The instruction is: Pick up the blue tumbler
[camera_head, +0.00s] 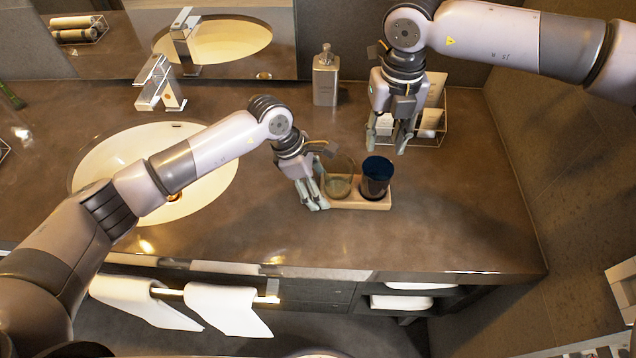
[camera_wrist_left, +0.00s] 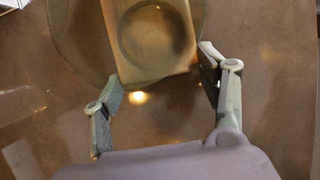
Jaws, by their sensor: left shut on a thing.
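The blue tumbler (camera_head: 376,178) stands upright on the right part of a small wooden tray (camera_head: 357,204). A clear tumbler (camera_head: 338,180) stands to its left on the same tray. My left gripper (camera_head: 318,205) is low at the tray's left end. The blue tumbler is not seen in the left wrist view.
A soap dispenser (camera_head: 326,78) stands at the back. A wire rack (camera_head: 444,132) with white items is behind my right gripper. The sink (camera_head: 105,165) and faucet (camera_head: 158,84) are on the left. The counter (camera_head: 455,220) is clear to the right and in front.

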